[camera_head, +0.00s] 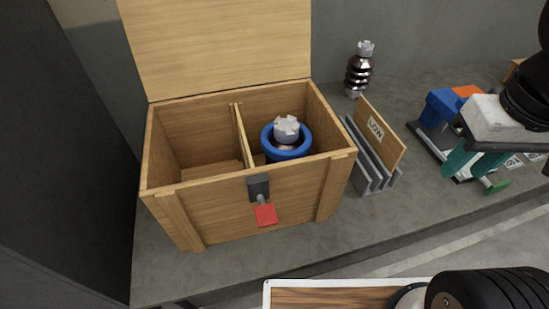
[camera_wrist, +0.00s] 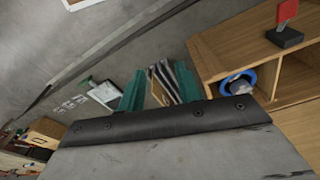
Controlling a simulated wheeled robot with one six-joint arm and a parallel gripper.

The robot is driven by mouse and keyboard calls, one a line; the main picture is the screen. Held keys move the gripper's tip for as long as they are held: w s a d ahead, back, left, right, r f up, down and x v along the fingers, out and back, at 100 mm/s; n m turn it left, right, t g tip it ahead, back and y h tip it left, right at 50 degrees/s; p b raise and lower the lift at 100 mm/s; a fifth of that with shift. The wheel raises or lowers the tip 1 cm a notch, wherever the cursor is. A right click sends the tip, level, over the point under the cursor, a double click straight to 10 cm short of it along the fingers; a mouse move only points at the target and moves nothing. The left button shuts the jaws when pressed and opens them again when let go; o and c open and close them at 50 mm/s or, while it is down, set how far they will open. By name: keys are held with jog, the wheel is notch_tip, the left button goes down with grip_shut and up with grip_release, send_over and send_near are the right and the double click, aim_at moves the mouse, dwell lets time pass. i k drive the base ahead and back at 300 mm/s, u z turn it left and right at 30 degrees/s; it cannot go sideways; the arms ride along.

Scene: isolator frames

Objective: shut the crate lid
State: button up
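The wooden crate (camera_head: 265,205) stands on the bench with its lid (camera_head: 215,45) open, raised upright at the back edge. A divider splits it; the left compartment looks empty. The right one holds a grey-topped insulator (camera_head: 287,128) in a blue ring (camera_head: 268,143). A dark latch (camera_head: 258,187) with a red tab (camera_head: 265,215) is on the front wall. My gripper (camera_head: 466,166) is right of the crate, apart from it. In the wrist view, its teal fingers (camera_wrist: 160,82) are spread with nothing held between them. The crate (camera_wrist: 222,50) shows at the right there; I cannot make out the lid.
A slotted rack (camera_head: 375,175) with a "LOW" board (camera_head: 380,130) stands just right of the crate. A brown insulator (camera_head: 358,75) stands behind it. A blue and orange object (camera_head: 440,107) is partly hidden by my gripper. A wood-topped surface (camera_head: 330,297) lies in front.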

aim_at(180, 48)
jog(key=u, duration=0.45)
jog(key=k, duration=0.55)
jog(key=u, duration=0.85)
jog(key=i, duration=1)
jog(key=z, duration=0.75)
